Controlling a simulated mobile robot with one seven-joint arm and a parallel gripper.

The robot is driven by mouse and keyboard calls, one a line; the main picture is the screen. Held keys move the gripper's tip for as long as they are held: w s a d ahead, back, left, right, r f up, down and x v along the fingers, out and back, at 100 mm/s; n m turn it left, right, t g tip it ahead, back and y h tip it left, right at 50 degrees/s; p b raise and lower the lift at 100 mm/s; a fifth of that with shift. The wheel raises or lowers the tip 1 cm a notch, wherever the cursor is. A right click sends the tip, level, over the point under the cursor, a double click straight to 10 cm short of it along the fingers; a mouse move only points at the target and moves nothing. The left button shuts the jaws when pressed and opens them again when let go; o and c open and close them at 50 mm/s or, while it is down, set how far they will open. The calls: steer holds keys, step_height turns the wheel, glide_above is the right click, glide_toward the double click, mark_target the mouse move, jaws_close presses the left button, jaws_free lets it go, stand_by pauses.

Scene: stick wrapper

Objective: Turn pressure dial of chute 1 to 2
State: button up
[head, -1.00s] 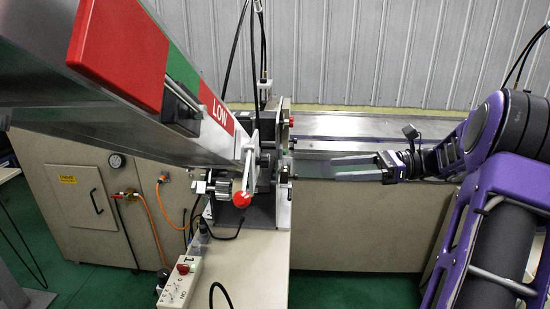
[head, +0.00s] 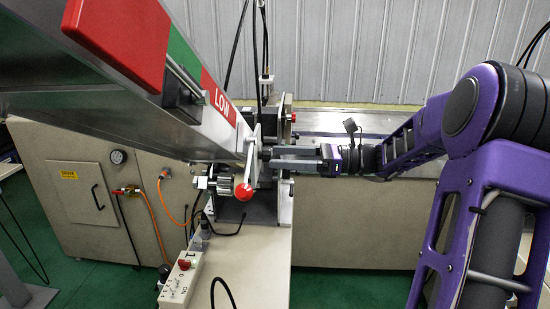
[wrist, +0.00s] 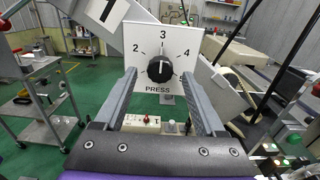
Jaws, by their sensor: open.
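The pressure dial (wrist: 160,67) is a black round knob on a white plate (wrist: 136,80) marked 2, 3, 4 and PRESS in the wrist view. Its white pointer mark looks to face roughly up, near 3. A sign with a 1 (wrist: 106,11) is above left of the plate. My gripper (wrist: 158,74) is open, its two grey fingers on the left and right of the dial, in front of the plate. I cannot tell whether they touch the knob. In the head view my gripper (head: 276,158) reaches the chute's right side; the dial face is hidden there.
The sloping metal chute (head: 120,130) with a red LOW label (head: 219,100) fills the head view's upper left. A red-ended knob (head: 243,191) and a white switch box (head: 181,279) are below. A metal cart (wrist: 45,112) stands left in the wrist view.

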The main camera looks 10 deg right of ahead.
steer(key=shift+x, duration=1)
jaws_close()
